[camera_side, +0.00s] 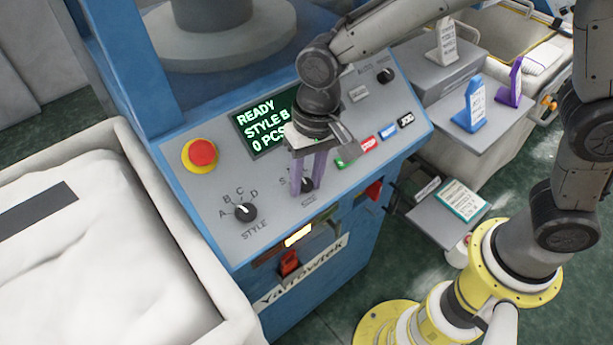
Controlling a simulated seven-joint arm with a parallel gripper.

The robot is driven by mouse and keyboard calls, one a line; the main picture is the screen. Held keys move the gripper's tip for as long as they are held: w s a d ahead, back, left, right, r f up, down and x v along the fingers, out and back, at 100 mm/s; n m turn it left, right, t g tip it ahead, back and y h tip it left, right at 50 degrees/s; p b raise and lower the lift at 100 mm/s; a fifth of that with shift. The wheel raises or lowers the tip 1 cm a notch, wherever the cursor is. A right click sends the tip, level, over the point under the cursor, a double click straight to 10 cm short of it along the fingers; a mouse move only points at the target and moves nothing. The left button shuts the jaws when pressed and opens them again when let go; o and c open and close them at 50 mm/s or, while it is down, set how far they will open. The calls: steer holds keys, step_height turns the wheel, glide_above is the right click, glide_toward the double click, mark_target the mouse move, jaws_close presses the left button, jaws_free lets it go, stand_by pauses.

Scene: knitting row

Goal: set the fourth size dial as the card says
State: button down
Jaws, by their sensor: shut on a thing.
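The size dial (307,183) is a small dark knob on the sloping grey panel, with its SIZE label just below. My gripper (308,188) points down over it, its two purple fingers on either side of the knob and shut on it. The fingers and wrist hide much of the dial, its scale and its pointer, so its setting cannot be read. A white card with a teal edge (461,200) lies on a grey shelf at the right; its text is too small to read.
The style dial (245,212) is left of my gripper. A red stop button (201,153) on yellow, a green-lettered display (265,125) reading READY, STYLE B and coloured buttons (368,145) are nearby. A white-filled bin (100,220) stands left. Tags (470,105) stand on the right-hand table.

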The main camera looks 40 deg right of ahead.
steer(key=n+h, duration=0.3)
steer(key=shift+a+n, duration=0.25)
steer(key=shift+n, duration=0.15)
steer(key=shift+n+t+h, duration=0.5)
steer(key=shift+n+h, duration=0.6)
steer(key=shift+n, duration=0.4)
steer(key=c, duration=0.5)
jaws_free()
steer(key=shift+s, duration=0.1)
steer(key=shift+c, duration=0.2)
steer(key=shift+a, duration=0.1)
steer(key=v, duration=1.3)
steer(key=shift+a+r, duration=0.25)
steer(key=shift+r, duration=0.1)
